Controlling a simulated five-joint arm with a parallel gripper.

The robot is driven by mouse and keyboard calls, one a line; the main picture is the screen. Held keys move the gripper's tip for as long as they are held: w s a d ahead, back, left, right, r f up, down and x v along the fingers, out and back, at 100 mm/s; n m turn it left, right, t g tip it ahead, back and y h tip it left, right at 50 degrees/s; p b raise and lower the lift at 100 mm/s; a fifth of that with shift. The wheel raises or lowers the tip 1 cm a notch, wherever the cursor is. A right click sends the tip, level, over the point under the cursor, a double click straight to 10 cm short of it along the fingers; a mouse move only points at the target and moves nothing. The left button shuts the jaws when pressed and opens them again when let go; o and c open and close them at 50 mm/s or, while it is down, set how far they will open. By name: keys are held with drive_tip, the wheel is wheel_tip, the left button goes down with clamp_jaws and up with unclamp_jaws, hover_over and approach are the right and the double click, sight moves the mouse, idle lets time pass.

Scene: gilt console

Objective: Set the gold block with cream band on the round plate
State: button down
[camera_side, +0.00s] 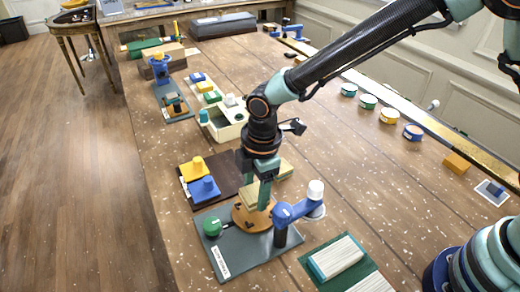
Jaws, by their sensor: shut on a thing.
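My gripper (258,190) points down over the round plate and is shut on the gold block with cream band (249,194). The block looks pale gold and is partly hidden by the fingers. It is at the round plate (240,219), an orange-brown disc on a grey board (232,250). I cannot tell whether the block touches the plate or is just above it.
On the grey board, a green knob (212,226) stands left of the plate and a blue arm-like fixture (283,215) with a white cap stands right. Yellow and blue knobbed blocks (204,189) sit behind on a dark board. A green mat (312,270) lies at front right.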

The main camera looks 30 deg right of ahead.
drive_tip(key=shift+f, duration=1.55)
drive_tip(key=shift+f, duration=0.2)
drive_tip(key=shift+c, duration=0.2)
unclamp_jaws()
drive_tip(key=shift+r, duration=0.1)
drive_tip(key=r, duration=0.8)
drive_tip(key=s+r, duration=0.1)
drive_tip(key=r, duration=0.2)
drive_tip(key=shift+d+r, duration=0.3)
drive_tip(key=shift+r, duration=0.1)
